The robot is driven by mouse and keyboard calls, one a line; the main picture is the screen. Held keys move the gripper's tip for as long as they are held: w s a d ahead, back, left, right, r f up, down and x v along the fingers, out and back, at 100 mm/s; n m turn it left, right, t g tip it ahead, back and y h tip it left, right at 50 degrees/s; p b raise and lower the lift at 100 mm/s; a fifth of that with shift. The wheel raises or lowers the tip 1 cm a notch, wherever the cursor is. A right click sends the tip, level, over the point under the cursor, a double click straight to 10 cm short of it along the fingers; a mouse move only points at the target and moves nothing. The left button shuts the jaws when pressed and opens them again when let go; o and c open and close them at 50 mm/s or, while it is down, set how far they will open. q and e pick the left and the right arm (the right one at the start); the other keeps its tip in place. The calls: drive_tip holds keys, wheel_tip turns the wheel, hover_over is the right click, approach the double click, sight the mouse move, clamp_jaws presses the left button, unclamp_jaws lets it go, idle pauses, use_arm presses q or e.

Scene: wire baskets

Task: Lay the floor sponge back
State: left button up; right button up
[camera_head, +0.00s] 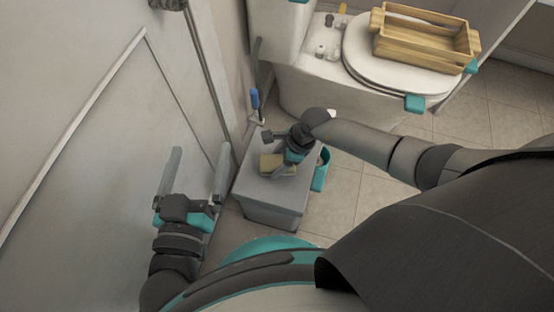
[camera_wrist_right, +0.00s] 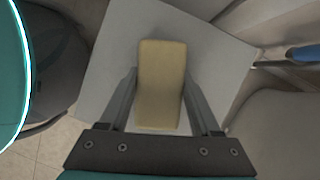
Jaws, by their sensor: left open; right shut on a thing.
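The sponge (camera_wrist_right: 162,70) is a pale yellow block between the two fingers of my right gripper (camera_wrist_right: 161,82) in the right wrist view. In the head view the sponge (camera_head: 269,163) shows over the flat top of a grey box (camera_head: 274,192), and my right gripper (camera_head: 282,167) reaches over it from the right. The gripper is shut on the sponge. I cannot tell whether the sponge touches the box top. My left gripper (camera_head: 196,172) is open and empty, to the left of the box near the pale wall panel.
A white toilet (camera_head: 350,50) stands behind the box, with a wooden crate (camera_head: 425,42) on its lid. A blue-handled tool (camera_head: 255,99) stands at the wall. A teal object (camera_head: 321,170) is just right of the box. Tiled floor (camera_head: 343,205) lies clear to the right.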

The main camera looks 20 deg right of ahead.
drive_tip(key=shift+f, duration=0.45)
idle(0.4)
drive_tip(key=o, duration=1.3)
drive_tip(key=shift+c, duration=0.2)
